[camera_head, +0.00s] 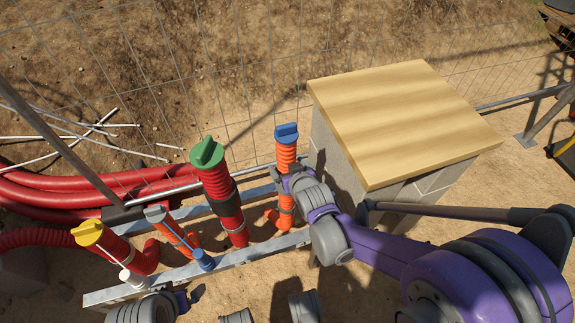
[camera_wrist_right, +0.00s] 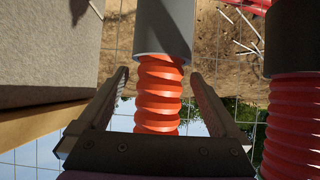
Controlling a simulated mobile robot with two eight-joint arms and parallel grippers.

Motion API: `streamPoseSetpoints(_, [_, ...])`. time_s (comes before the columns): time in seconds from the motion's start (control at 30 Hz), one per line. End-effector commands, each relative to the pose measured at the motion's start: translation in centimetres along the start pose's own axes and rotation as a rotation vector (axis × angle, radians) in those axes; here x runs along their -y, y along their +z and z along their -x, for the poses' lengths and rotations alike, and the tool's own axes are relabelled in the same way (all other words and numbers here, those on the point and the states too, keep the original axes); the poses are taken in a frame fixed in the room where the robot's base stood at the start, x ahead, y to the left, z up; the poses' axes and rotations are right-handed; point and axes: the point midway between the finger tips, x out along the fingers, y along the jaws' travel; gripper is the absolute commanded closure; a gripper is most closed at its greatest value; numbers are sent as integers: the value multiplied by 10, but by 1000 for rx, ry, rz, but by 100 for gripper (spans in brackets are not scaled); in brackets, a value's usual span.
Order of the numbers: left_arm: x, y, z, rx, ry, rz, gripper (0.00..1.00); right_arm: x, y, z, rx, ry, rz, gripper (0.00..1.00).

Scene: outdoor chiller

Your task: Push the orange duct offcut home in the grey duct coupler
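The orange duct offcut (camera_head: 286,156) stands upright with a blue cap (camera_head: 286,133) on its top. In the right wrist view the ribbed orange duct (camera_wrist_right: 158,92) meets the rim of the grey duct coupler (camera_wrist_right: 163,28); that view is upside down, so the coupler lies below. The coupler is mostly hidden in the head view. My right gripper (camera_wrist_right: 160,76) has one finger on each side of the duct, near the coupler's rim. Narrow gaps seem to show beside the duct. My left gripper (camera_head: 195,294) is at the bottom left, its fingers too small to read.
A red duct with a green cap (camera_head: 207,153) stands just left of the offcut. Further left are a grey-capped orange duct (camera_head: 157,215) and a yellow-capped red duct (camera_head: 88,233). A wood-topped block plinth (camera_head: 405,115) stands close on the right. Wire fencing runs behind.

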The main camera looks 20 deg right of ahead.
Motion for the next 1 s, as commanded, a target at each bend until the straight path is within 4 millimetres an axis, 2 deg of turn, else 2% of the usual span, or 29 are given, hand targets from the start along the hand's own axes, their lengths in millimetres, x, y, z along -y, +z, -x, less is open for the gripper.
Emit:
streamPoseSetpoints(0.33, [0, 0, 0, 0, 0, 0, 0, 0, 0, 0, 1, 0, 0, 0])
streamPoseSetpoints(0.47, [0, -1, 4, 0, 0, 0, 0, 0, 0, 6, 1, 0, 0, 0])
streamPoseSetpoints(1.0, [0, -8, 38, -8, 0, 0, 0, 0, -2, 68, 0, 0, 0, 0])
